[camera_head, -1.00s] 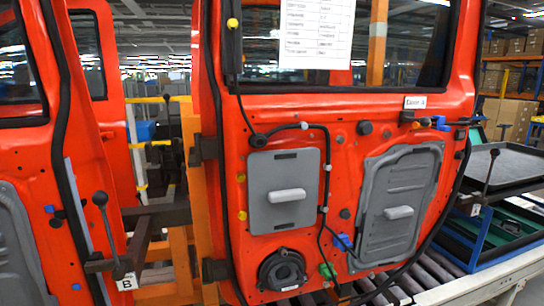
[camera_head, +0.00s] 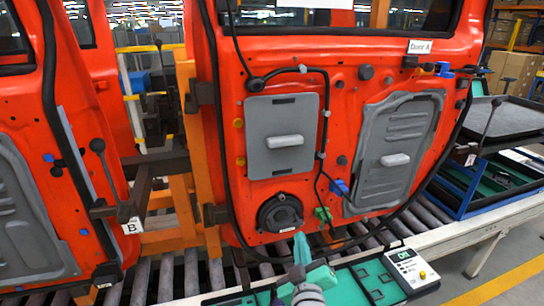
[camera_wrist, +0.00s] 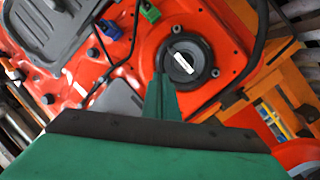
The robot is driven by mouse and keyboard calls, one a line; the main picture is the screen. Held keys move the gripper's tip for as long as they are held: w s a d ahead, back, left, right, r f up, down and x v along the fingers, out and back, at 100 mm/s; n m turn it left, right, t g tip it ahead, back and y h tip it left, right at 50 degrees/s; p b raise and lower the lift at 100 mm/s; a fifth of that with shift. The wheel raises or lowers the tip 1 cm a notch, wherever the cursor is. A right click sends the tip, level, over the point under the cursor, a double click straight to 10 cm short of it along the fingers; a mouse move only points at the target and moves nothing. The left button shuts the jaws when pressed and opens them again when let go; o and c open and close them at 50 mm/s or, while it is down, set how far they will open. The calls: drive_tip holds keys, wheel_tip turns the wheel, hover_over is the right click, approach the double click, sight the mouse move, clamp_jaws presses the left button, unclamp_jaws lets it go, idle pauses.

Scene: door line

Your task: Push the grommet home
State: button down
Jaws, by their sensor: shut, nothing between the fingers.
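The orange-red door (camera_head: 230,130), labelled Door A, carries a black cable with a round black grommet (camera_head: 256,84) at its upper left bend. Other round black plugs (camera_head: 365,72) sit in the panel; I cannot tell how deep any is seated. My teal gripper (camera_head: 301,242) is low in front of the door, just below and right of the black speaker ring (camera_head: 280,213), well below the grommet. In the wrist view its fingers (camera_wrist: 159,85) are together and empty, overlapping the edge of the speaker ring (camera_wrist: 190,60). The gap to the door is unclear.
Grey panels with handles (camera_head: 283,137) (camera_head: 394,160) are on the door. Green and blue connectors (camera_head: 323,214) (camera_head: 339,187) hang near its lower middle. A green tray (camera_head: 345,285) with a white device (camera_head: 411,268) is below. Another orange-red door (camera_head: 85,190) stands left. Rollers run underneath.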

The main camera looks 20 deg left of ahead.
sight(257, 86)
drive_tip(key=w+a+r+n+y, duration=0.2)
drive_tip(key=r+n, duration=0.2)
drive_tip(key=r, duration=0.6)
drive_tip(key=w+a+r+n+y, duration=0.1)
drive_tip(key=w+a+r+n, duration=0.15)
drive_tip(key=r, duration=0.85)
drive_tip(key=s+a+r+n+g+y, duration=0.1)
drive_tip(key=s+a+r+n, duration=0.2)
drive_tip(key=r, duration=0.5)
drive_tip(key=s+r+n+g+y, duration=0.1)
drive_tip(key=s+r+n, duration=0.25)
drive_tip(key=r, duration=0.55)
drive_tip(key=shift+n, duration=0.4)
drive_tip(key=shift+x, duration=4.4)
drive_tip(key=shift+w+d+f, duration=0.1)
drive_tip(key=shift+w+f, duration=0.05)
drive_tip(key=shift+w, duration=0.15)
drive_tip(key=v, duration=0.7)
drive_tip(key=shift+s, duration=0.1)
